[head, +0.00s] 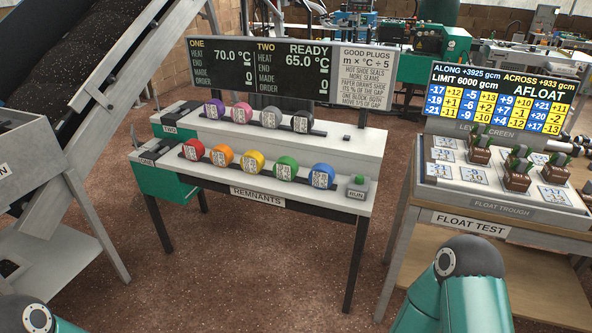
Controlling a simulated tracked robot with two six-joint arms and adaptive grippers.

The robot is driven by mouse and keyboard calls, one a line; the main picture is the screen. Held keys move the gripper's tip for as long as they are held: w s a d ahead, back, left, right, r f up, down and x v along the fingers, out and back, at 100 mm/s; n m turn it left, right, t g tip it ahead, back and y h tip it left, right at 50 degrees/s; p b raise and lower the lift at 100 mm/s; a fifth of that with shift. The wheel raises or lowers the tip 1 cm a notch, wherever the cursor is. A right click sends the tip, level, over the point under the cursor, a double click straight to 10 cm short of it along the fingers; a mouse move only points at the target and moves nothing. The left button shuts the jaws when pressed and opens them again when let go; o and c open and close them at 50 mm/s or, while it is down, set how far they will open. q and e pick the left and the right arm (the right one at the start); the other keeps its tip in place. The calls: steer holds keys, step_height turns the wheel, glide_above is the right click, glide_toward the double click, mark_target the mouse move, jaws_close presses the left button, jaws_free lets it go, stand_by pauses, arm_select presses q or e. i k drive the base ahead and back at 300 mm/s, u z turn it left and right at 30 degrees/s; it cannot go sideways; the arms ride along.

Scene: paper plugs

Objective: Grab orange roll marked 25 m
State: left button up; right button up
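The orange roll (226,153) stands in the front row of the white stepped bench (262,205) labelled REMNANTS. It is between the red roll (193,144) on its left and the yellow roll (254,155) on its right. It carries a pale label on its face, and the print is too small to read. Neither of my grippers shows. Only a joint of one of my arms shows at the bottom right and another at the bottom left corner, both well short of the bench.
Green (288,162) and blue (325,168) rolls continue the front row, beside a green RUN button (359,180). The back row holds several more rolls. A display board (260,70) rises behind. A float-test table (490,220) stands right, a conveyor left. The floor in front is clear.

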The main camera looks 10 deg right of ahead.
mark_target(221, 155)
steer(key=u, duration=0.15)
steer(key=i, duration=0.6)
steer(key=u, duration=0.45)
steer(key=i, duration=1.6)
steer(key=u, duration=0.1)
